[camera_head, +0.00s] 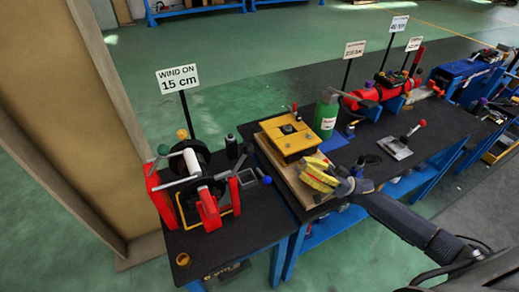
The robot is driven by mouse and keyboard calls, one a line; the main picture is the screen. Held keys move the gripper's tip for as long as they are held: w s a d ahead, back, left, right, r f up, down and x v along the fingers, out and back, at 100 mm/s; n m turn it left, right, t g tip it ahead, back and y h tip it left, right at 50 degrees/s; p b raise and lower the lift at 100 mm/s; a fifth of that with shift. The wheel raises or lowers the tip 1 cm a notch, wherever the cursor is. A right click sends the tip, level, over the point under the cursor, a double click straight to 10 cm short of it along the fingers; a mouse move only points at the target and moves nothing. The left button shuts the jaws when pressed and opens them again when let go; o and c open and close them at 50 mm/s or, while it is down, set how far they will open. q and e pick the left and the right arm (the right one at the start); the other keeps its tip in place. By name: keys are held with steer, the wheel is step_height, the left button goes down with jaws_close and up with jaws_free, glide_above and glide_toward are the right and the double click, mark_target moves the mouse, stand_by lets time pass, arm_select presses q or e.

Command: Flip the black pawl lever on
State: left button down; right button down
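A red-framed winch (209,207) with a black drum stands on the left black-topped stand, beside a sign reading "WIND ON 15 cm" (178,79). A dark lever-like part (240,163) sticks up at the drum's right side. It is too small to tell for sure whether this is the black pawl lever or which way it is set. My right gripper (345,186) comes in from the right and is right of the winch, at the wooden board's front edge. A yellow object with dark marks (318,176) is at its fingers; whether it is gripped I cannot tell. My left gripper is not in view.
A yellow plate on a block (288,136) and a green bottle (326,115) stand behind the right gripper. A plate with a red-knobbed lever (398,146) lies farther right. Red and blue machines stand at the back right. The winch stand's front (235,240) is mostly clear.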

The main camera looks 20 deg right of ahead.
mark_target(252, 146)
stand_by(0.3)
steer(key=x, duration=1.4)
stand_by(0.3)
steer(key=shift+a+r+g+h, duration=0.2)
steer(key=shift+r+g+h, duration=0.05)
steer(key=shift+g+h, duration=0.05)
steer(key=shift+a+r+n+g+h, duration=0.25)
steer(key=shift+r+n+g+h, duration=0.05)
steer(key=shift+n, duration=0.2)
steer(key=s+a+r+n+h, duration=0.1)
steer(key=a+r, duration=0.1)
steer(key=a, duration=0.5)
steer(key=shift+s+r+g, duration=0.2)
steer(key=shift+r+g, duration=0.15)
steer(key=shift+g, duration=0.05)
